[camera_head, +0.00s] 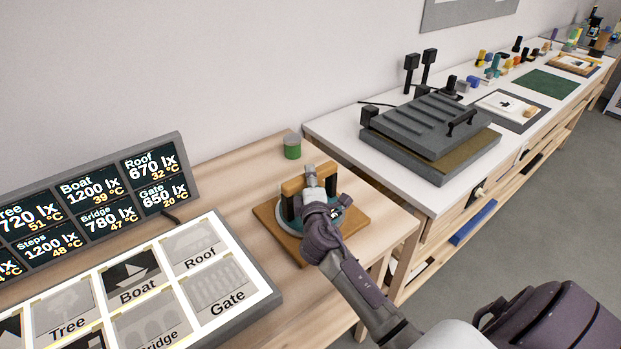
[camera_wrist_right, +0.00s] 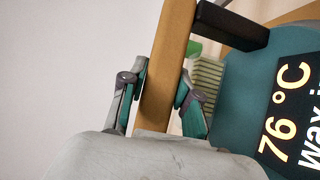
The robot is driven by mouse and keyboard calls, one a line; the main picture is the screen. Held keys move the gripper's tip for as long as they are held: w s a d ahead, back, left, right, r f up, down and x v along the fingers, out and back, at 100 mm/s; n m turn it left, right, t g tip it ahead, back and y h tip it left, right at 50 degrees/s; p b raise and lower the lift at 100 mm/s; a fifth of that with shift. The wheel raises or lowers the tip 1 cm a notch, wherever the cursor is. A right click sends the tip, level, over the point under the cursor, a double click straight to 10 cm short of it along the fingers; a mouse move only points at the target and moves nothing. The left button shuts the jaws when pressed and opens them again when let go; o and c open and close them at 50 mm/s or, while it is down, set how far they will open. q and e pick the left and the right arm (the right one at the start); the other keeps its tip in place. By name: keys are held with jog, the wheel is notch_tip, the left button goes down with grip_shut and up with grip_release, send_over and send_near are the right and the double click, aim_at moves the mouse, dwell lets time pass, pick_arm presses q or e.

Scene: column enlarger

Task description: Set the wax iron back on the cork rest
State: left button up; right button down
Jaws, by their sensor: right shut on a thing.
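The wax iron has a wooden handle (camera_head: 291,187) and a teal body, partly hidden by my right gripper (camera_head: 311,181) in the head view. In the right wrist view the iron's teal body (camera_wrist_right: 238,95) shows a dark display reading 76 °C. There my right gripper (camera_wrist_right: 160,92) has one finger on each side of the wooden handle and is shut on it. The cork rest (camera_head: 266,219), a square brown board, lies on the wooden table directly under the iron. I cannot tell whether the iron touches it. My left gripper is not in view.
A green jar (camera_head: 292,147) stands behind the iron. A lit panel of picture tiles (camera_head: 255,284) and a dark readout board (camera_head: 180,152) are to the left. A white bench with a grey press (camera_head: 428,127) stands to the right.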

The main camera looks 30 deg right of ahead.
jog(key=shift+r, duration=0.15)
jog(key=c, duration=1.2)
grip_release()
jog(key=shift+f, duration=0.2)
jog(key=o, duration=0.4)
jog(key=shift+s, duration=0.1)
jog(key=shift+c, duration=0.2)
jog(key=shift+r, duration=0.15)
jog(key=b+v, duration=0.2)
jog(key=v, duration=1)
jog(key=shift+b, duration=0.3)
